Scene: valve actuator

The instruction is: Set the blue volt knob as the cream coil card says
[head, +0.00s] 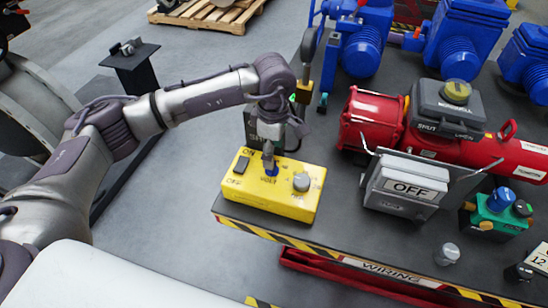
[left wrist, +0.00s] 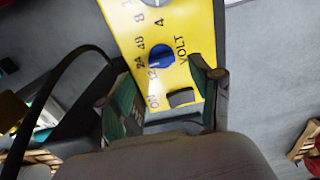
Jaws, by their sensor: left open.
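The yellow box (head: 242,192) sits at the near left corner of the dark table. In the left wrist view the blue knob (left wrist: 161,57) shows beyond the fingers, beside the marks 12, 24 and 48. I cannot tell surely which mark its pointer faces. My left gripper (left wrist: 163,82) is open, with nothing between its fingers. A cream card (head: 541,260) at the right edge reads 12, partly cut off. My right gripper is not in view.
The yellow box also carries a grey knob (head: 301,182) and a dark switch (head: 242,164). A grey box with an OFF plate (head: 413,188), a red actuator (head: 372,120) and a green box (head: 497,213) stand to the right. A loose grey knob (head: 447,254) is near the front.

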